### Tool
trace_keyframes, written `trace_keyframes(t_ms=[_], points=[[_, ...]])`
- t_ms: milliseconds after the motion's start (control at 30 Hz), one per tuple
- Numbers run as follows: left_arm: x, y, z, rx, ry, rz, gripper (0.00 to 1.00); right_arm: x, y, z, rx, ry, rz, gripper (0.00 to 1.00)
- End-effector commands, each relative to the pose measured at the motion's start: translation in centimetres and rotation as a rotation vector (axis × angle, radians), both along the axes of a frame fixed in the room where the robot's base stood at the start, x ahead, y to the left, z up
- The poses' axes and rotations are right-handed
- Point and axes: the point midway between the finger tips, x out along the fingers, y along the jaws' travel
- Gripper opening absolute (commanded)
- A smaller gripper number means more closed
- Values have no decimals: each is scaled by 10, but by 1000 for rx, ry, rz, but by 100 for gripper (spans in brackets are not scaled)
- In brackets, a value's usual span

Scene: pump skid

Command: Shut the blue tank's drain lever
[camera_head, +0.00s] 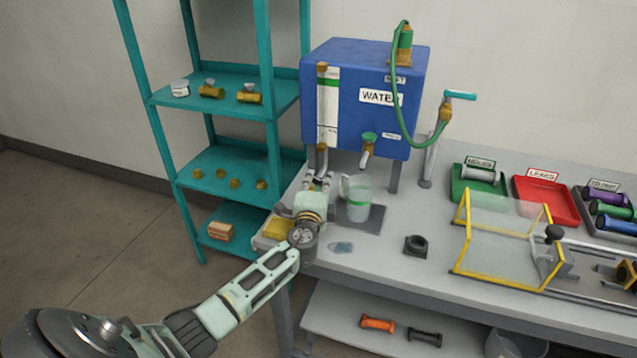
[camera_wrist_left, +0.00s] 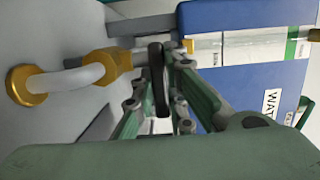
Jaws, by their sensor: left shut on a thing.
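The blue tank (camera_head: 350,110), labelled WATER, stands on legs at the back of the grey bench; part of it shows in the left wrist view (camera_wrist_left: 225,18). Its drain pipework comes down below the sight gauge at the tank's left. In the left wrist view a brass valve (camera_wrist_left: 105,70) sits on a pale bent pipe, and the dark drain lever (camera_wrist_left: 156,65) is beside it. My left gripper (camera_head: 320,184) is at this pipework, with its fingers (camera_wrist_left: 160,85) closed on the lever. The head view hides most of the lever. My right gripper is out of view.
A clear jug (camera_head: 356,190) stands under the green-topped tap (camera_head: 368,146), close right of my left gripper. A puddle (camera_head: 341,247) and a dark ring (camera_head: 416,245) lie on the bench. A teal shelf (camera_head: 225,90) stands close left. A yellow-framed guard (camera_head: 505,235) is at right.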

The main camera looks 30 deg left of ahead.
Motion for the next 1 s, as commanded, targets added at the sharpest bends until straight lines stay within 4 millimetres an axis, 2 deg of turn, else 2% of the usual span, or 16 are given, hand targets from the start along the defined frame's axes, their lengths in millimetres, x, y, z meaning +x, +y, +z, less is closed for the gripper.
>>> trace_keyframes(t_ms=[233,600,633,833,1000], points=[[6,0,-5,-10,-4,184,0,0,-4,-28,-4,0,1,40],[5,1,-1,-7,2,221,0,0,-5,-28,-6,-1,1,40],[5,1,-1,-7,2,221,13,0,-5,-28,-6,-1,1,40],[5,1,-1,-6,2,220,30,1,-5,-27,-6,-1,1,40],[6,1,-1,-5,2,219,31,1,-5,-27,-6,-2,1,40]])
